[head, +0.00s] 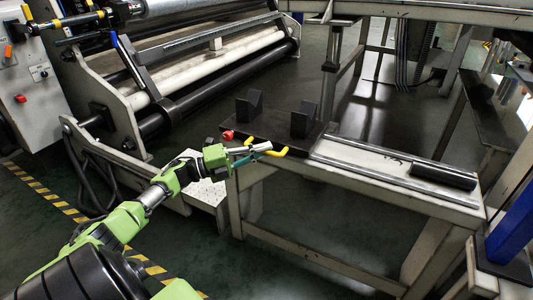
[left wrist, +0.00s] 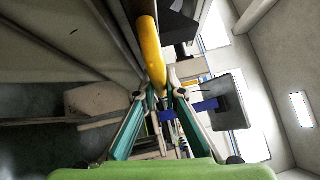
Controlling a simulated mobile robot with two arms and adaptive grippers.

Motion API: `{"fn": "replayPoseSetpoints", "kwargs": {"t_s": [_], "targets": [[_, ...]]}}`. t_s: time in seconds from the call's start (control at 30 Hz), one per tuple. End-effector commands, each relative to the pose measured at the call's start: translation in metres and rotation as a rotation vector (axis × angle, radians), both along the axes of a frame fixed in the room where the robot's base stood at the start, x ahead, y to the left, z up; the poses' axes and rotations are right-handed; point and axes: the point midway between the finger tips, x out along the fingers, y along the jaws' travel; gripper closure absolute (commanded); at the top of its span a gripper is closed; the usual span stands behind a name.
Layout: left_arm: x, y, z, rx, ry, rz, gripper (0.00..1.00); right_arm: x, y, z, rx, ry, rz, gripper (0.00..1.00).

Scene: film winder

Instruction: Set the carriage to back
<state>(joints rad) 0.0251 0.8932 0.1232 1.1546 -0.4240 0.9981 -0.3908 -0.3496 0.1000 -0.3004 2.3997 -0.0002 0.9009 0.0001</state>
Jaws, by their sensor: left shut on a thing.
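The carriage (head: 315,127) is a dark plate with two upright notched blocks, a yellow handle (head: 280,152) at its near edge. It sits at the left end of the light rail table (head: 370,160). My left gripper (head: 266,147) reaches in from the left at that near edge. In the left wrist view its teal fingers (left wrist: 160,92) are closed on the end of the yellow handle (left wrist: 150,45). My right gripper is in neither view.
A black cylinder (head: 443,175) lies at the right end of the rail table. A large roller machine (head: 190,75) stands at the back left. A blue post (head: 513,222) stands at the right edge. The rails between carriage and cylinder look clear.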

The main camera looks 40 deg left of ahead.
Motion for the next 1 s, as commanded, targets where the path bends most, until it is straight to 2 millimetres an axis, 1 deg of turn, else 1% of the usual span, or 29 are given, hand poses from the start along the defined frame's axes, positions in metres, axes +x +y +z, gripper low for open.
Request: {"fn": "replayPoseSetpoints", "kwargs": {"t_s": [0.03, 0.27, 0.3, 0.33, 0.37, 0.67, 0.77, 0.87, 1.0], "targets": [[0.0, 0.004, -0.001, 0.002, 0.003, 0.008, 1.0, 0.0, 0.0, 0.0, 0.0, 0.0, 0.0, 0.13], [0.0, 0.005, -0.001, 0.002, 0.003, 0.01, 1.0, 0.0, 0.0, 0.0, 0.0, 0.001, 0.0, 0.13], [0.0, 0.005, -0.001, 0.002, 0.003, 0.011, 0.82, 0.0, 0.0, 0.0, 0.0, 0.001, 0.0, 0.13], [0.0, 0.005, -0.001, 0.002, 0.003, 0.01, 0.74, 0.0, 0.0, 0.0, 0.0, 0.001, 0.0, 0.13], [0.0, 0.005, -0.001, 0.002, 0.003, 0.01, 0.72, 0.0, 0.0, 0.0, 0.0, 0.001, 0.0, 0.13], [0.0, 0.003, 0.0, 0.001, 0.002, 0.005, 0.72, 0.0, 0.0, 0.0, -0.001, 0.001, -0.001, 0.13], [-0.004, 0.005, -0.001, 0.001, 0.003, 0.005, 0.72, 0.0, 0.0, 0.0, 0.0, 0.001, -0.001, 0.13], [-0.015, 0.012, -0.004, 0.002, 0.005, 0.006, 0.72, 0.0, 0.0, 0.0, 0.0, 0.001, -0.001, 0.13], [-0.039, 0.028, -0.008, 0.003, 0.006, 0.009, 0.72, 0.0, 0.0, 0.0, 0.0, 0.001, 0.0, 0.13]]}}
